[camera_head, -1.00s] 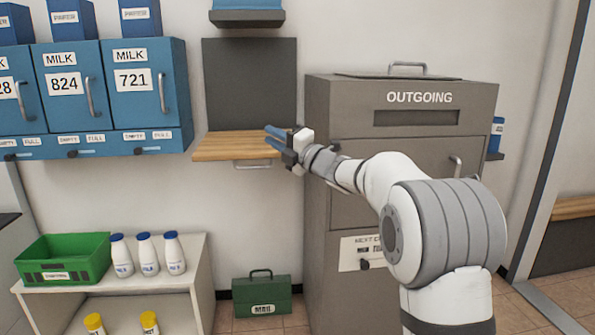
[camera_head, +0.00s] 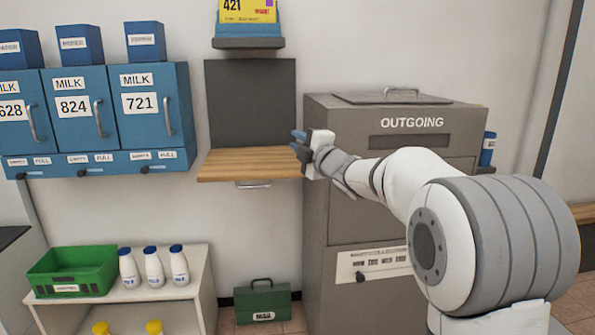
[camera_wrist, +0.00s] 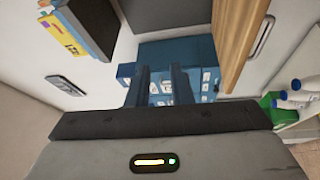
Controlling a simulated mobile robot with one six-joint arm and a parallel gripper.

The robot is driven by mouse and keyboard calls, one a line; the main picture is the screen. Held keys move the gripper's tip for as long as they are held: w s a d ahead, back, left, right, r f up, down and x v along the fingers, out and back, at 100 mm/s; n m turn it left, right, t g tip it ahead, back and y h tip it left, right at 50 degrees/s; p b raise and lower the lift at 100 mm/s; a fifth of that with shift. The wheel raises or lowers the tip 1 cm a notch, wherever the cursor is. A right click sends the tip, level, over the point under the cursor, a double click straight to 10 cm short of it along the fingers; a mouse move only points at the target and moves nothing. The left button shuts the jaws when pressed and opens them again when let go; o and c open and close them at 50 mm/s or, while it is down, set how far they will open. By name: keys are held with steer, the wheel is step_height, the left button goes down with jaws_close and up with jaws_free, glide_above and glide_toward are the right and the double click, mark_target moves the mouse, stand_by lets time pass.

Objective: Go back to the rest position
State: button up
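My gripper (camera_head: 298,142) is at the end of my white and grey arm, in front of the left edge of the grey OUTGOING cabinet (camera_head: 340,150), by the right end of the wooden shelf (camera_head: 240,163). In the wrist view my gripper (camera_wrist: 158,72) shows two dark fingers apart, with nothing seen between them except the distant blue milk boxes (camera_wrist: 205,50).
Blue milk boxes (camera_head: 165,120) hang at the left. Below stand a green crate (camera_head: 75,285) and white bottles (camera_head: 152,268) on a low white shelf. A yellow 421 package (camera_head: 248,10) lies at the top.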

steer(key=s+d+r+m+g+h+p, duration=0.5)
steer(key=s+d+m+h+p, duration=0.5)
steer(key=s+d+m+p, duration=0.5)
steer(key=s+m+g+p, duration=0.8)
steer(key=s+p, duration=0.6)
steer(key=s, duration=1.3)
steer(key=shift+s+a+g+p, duration=0.15)
steer(key=shift+g+p, duration=0.2)
steer(key=shift+g, duration=0.05)
